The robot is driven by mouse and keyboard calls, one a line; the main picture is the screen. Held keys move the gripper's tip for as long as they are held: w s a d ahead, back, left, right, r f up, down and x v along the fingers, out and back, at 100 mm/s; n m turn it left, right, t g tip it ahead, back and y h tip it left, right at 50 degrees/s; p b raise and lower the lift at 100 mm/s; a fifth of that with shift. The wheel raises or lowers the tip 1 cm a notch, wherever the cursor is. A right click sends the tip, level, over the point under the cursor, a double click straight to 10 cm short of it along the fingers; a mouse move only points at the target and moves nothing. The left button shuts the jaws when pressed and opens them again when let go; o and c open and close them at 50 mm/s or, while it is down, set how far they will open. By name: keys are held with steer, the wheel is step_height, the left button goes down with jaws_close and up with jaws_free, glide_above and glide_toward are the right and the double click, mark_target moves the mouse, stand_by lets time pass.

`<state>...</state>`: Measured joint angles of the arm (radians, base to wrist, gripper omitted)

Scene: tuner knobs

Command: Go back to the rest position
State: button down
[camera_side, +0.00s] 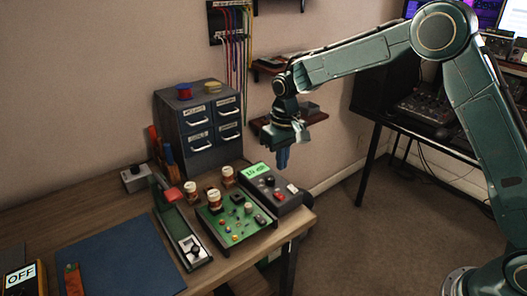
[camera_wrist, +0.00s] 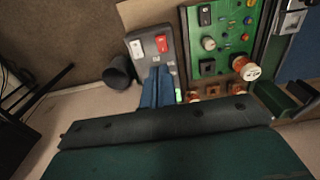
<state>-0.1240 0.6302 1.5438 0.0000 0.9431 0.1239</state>
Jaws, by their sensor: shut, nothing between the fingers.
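My gripper (camera_side: 282,158) hangs in the air in the side view, pointing down above the right end of the bench. Its blue fingers are together with nothing between them. In the wrist view the shut fingers (camera_wrist: 158,88) show in front of the grey meter box, hiding part of it. The green board with knobs (camera_side: 233,240) lies on the bench to the left of and below my gripper. The grey meter box (camera_side: 290,203) with a lit green display stands beside the board, below my gripper. I cannot see a gap between the fingers.
A grey drawer cabinet (camera_side: 201,145) stands at the back of the bench. A wall shelf (camera_side: 312,119) is close behind my gripper. Open floor (camera_side: 370,240) is at right.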

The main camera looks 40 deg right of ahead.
steer(key=s+d+r+t, duration=0.3)
steer(key=s+d+r, duration=0.1)
steer(key=s+r, duration=1.2)
steer(key=s+d+t, duration=0.2)
steer(key=s, duration=1.5)
steer(key=shift+s+d, duration=0.2)
steer(key=shift+s, duration=0.15)
